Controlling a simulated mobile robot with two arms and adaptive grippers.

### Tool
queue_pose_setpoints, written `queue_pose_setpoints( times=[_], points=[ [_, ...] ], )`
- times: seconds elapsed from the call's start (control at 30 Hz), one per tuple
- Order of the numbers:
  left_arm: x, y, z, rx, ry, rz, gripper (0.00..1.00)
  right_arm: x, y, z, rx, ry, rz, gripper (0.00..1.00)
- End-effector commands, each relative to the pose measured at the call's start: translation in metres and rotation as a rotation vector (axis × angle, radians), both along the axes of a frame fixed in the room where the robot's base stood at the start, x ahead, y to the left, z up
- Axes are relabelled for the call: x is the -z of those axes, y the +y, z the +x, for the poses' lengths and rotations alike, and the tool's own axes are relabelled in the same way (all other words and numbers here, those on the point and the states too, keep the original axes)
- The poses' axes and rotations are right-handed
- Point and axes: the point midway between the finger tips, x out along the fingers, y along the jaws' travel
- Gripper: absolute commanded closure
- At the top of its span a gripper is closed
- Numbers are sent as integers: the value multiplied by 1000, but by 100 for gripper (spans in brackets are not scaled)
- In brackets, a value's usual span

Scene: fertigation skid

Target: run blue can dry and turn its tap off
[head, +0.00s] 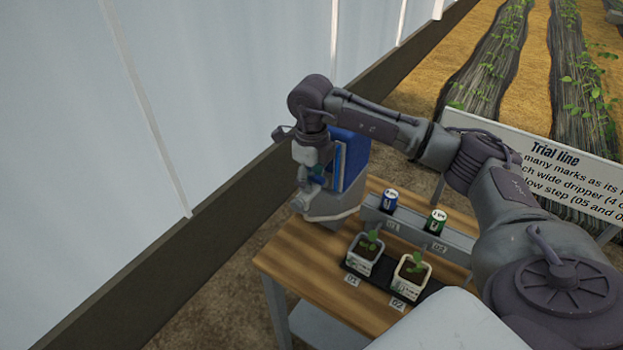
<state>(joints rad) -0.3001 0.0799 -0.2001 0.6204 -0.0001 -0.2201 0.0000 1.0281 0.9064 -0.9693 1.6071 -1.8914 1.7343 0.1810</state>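A large blue can (354,163) stands upright on a grey stand (338,204) at the back left of the wooden table. My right arm reaches across from the right, and my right gripper (311,182) points down at the can's left front side. The gripper covers part of the can and the place where a tap could be, so I cannot make out the tap or its position. I cannot tell whether the fingers are open or shut, or touching anything. My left gripper is out of view.
A grey rail (458,240) holds a small blue-and-white cylinder (390,200) and a small green-and-white one (437,221). In front, two potted seedlings, 01 (364,258) and 02 (409,279), stand on a black tray (384,272). A "Trial line" sign (545,165) stands behind. The table's left front (290,260) is clear.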

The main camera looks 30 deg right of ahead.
Motion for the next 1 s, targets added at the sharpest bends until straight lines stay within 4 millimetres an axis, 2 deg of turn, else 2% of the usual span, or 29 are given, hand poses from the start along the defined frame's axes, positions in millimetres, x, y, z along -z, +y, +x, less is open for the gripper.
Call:
queue_pose_setpoints(
  times=[0.37,0.47,1.0],
  points=[
    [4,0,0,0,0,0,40,6,-3,0,2,4,-3,54],
    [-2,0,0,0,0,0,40,-2,-3,0,3,4,-3,54],
    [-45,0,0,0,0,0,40,-70,-2,2,2,-4,-1,54]
  ],
)
